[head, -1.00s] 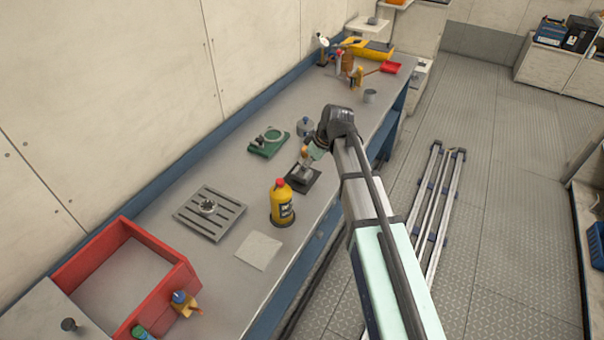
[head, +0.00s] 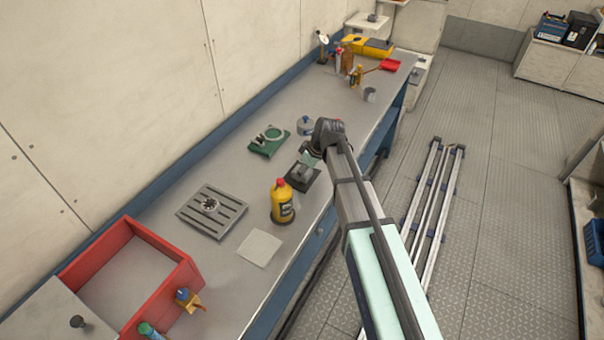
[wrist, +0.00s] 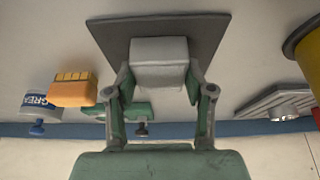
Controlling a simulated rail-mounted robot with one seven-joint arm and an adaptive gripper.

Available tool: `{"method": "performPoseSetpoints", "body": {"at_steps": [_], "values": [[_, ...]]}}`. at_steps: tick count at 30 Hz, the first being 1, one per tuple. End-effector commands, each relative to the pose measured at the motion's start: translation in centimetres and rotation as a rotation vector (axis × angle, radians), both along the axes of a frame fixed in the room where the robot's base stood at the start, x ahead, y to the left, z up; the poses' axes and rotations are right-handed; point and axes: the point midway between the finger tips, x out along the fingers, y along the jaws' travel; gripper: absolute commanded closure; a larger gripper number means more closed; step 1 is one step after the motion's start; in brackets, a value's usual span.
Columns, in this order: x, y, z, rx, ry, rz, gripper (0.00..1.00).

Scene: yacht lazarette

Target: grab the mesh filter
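A light grey block (wrist: 160,62) sits on a dark square plate (wrist: 110,38) straight ahead of my gripper (wrist: 158,82) in the wrist view. It may be the mesh filter, but I see no clear mesh. In the head view the block (head: 301,172) and plate (head: 310,184) lie near the bench's front edge, partly behind my arm. My green-linked gripper is open, one finger on each side of the block's near end; I cannot tell whether they touch it.
An orange block (wrist: 73,90) and a grease tin (wrist: 40,106) are left in the wrist view. On the bench (head: 165,210) are a green fixture (head: 268,141), a yellow bottle (head: 283,203), a slotted plate (head: 211,211), a red bin (head: 128,236) and a grey cup (head: 370,94).

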Motion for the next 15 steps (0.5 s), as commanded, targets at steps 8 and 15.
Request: {"method": "performPoseSetpoints", "body": {"at_steps": [8, 15], "values": [[0.02, 0.02, 0.00, 0.001, 0.000, 0.000, 1.00], [0.05, 0.03, 0.18, 0.000, -0.001, 0.000, 1.00]]}}
